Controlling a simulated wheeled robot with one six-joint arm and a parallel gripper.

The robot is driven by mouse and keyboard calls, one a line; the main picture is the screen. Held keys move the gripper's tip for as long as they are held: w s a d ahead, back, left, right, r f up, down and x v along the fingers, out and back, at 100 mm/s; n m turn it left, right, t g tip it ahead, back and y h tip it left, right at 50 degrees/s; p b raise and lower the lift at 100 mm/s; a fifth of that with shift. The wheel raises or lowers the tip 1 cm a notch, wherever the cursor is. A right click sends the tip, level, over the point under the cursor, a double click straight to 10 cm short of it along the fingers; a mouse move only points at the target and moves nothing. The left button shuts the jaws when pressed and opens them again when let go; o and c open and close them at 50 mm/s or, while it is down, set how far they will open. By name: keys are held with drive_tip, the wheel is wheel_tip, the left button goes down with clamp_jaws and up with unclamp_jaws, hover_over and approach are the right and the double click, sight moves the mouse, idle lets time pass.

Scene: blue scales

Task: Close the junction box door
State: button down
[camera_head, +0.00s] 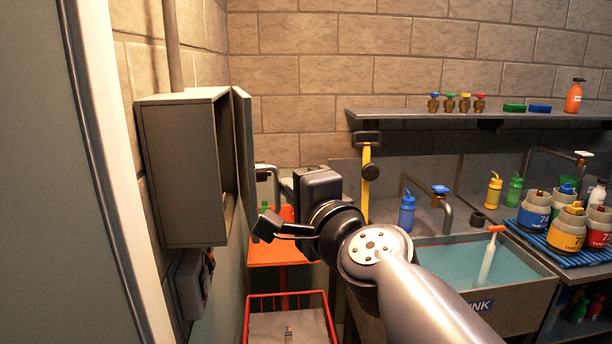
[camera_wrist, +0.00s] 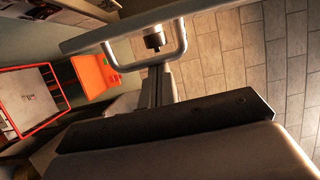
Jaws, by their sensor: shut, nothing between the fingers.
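The grey junction box (camera_head: 185,170) is on the left wall. Its door (camera_head: 243,150) stands open, seen nearly edge-on at the box's right side, with the box's interior showing. In the wrist view the door (camera_wrist: 85,38) is a pale bar across the top. A pale loop handle (camera_wrist: 183,35) sticks out from the door's outer face; part of it also shows in the head view (camera_head: 262,168). My gripper (camera_wrist: 153,40) is shut and empty, its tips framed by the handle loop. Whether they touch it I cannot tell. My wrist partly hides the gripper in the head view.
An orange stool (camera_head: 262,254) and a red-rimmed crate (camera_head: 262,296) stand below the door. A sink (camera_head: 505,305) with bottles and paint cans is at the right. A shelf (camera_head: 400,114) runs along the back wall. A grey panel (camera_head: 50,200) fills the left edge.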

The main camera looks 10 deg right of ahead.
drive_tip(key=a+p, duration=0.2)
drive_tip(key=s+a+p, duration=0.1)
drive_tip(key=p, duration=0.1)
drive_tip(key=shift+s+a+r, duration=0.1)
drive_tip(key=shift+a, duration=0.25)
